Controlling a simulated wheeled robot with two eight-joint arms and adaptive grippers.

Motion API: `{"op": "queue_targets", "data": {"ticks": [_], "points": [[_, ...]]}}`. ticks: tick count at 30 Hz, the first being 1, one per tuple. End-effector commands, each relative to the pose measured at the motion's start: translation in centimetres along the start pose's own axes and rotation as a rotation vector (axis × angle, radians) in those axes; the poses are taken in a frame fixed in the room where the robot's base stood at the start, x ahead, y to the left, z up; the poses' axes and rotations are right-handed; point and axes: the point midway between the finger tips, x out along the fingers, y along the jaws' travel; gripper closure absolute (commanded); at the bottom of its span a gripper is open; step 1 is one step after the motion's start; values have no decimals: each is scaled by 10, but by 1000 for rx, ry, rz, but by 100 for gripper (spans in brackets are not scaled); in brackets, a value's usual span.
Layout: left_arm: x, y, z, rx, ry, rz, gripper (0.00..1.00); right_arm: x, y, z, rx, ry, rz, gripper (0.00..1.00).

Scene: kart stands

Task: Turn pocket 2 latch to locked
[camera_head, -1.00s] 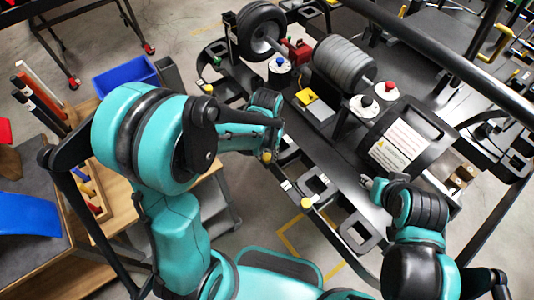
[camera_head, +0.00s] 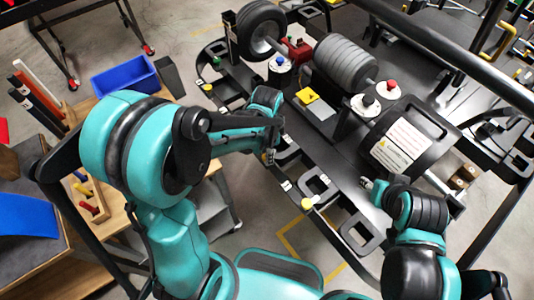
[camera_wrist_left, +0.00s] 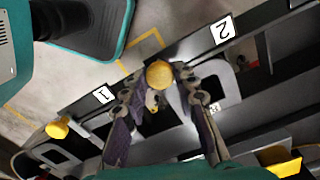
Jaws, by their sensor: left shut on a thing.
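My left gripper (camera_head: 269,156) is at the near rail of the black kart stand (camera_head: 330,150). In the left wrist view its two fingertips (camera_wrist_left: 158,78) are closed around a round yellow latch knob (camera_wrist_left: 160,71). The knob sits on the rail between the label 1 (camera_wrist_left: 103,95) and the label 2 (camera_wrist_left: 222,30). The fingers hide the latch body, so its exact angle cannot be told. My right gripper (camera_head: 370,185) is by the stand's right side near the black cylinder; its fingers are too small to read.
Another yellow knob (camera_head: 307,203) is on the rail below the left gripper; it also shows in the left wrist view (camera_wrist_left: 58,128). A blue bin (camera_head: 127,77) stands left.

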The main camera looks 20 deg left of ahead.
Motion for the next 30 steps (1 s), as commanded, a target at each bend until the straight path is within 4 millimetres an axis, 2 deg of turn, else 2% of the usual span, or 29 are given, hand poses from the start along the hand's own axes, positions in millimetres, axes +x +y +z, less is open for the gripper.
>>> {"op": "queue_targets", "data": {"ticks": [15, 30], "points": [[0, 0, 0, 388, 0, 0, 100, 3, 0, 2, 0, 0, 0, 57], [0, 0, 0, 496, 0, 0, 100, 4, 0, 3, 0, 0, 0, 57]]}}
